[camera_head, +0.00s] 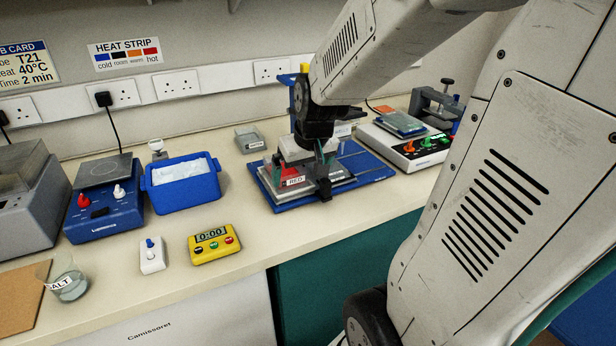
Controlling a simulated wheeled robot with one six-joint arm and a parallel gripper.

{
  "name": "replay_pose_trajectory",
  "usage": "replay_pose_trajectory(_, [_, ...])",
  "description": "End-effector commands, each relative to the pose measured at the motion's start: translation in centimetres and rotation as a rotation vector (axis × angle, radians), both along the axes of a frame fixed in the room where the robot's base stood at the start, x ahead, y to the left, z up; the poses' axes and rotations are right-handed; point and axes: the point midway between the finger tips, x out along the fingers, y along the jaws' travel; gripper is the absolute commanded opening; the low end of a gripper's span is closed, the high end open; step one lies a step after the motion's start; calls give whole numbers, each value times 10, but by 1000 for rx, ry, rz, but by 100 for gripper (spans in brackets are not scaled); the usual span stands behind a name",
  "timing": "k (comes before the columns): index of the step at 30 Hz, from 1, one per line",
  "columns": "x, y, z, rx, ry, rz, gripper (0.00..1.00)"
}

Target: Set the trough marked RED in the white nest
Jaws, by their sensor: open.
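The trough marked RED (291,181) holds something red and sits on the blue platform (283,203). Its white label faces the camera. My gripper (304,174) is open and low over the platform, right at this trough. One dark fingertip shows just right of the label; the other finger is hard to make out. Whether the fingers touch the trough cannot be told. My gripper hides part of the trough and the platform's middle. A pale grey plate shows around the trough; I cannot make out a white nest for certain.
A grey labelled trough (250,140) stands behind left of the platform. A blue tub (182,207), a yellow timer (214,244) and a white switch box (151,257) are further left. Bench front is clear near the platform.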

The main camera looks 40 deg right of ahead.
Motion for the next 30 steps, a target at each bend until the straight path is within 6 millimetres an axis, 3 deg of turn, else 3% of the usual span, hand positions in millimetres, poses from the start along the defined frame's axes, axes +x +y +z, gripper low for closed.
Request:
replay_pose_trajectory(3, [-17, 5, 0, 0, -1, -1, 99])
replay_pose_trajectory(10, [-33, 18, 5, 5, 8, 19, 99])
replay_pose_trajectory(14, [-56, 59, 25, 28, 58, 94, 99])
replay_pose_trajectory(18, [-102, 106, 49, 45, 150, 192, 99])
replay_pose_trajectory(21, [-134, 126, 61, 43, 209, 241, 99])
replay_pose_trajectory(25, [-162, 137, 69, 37, 260, 273, 99])
replay_pose_trajectory(30, [-170, 139, 71, 36, 279, 277, 99])
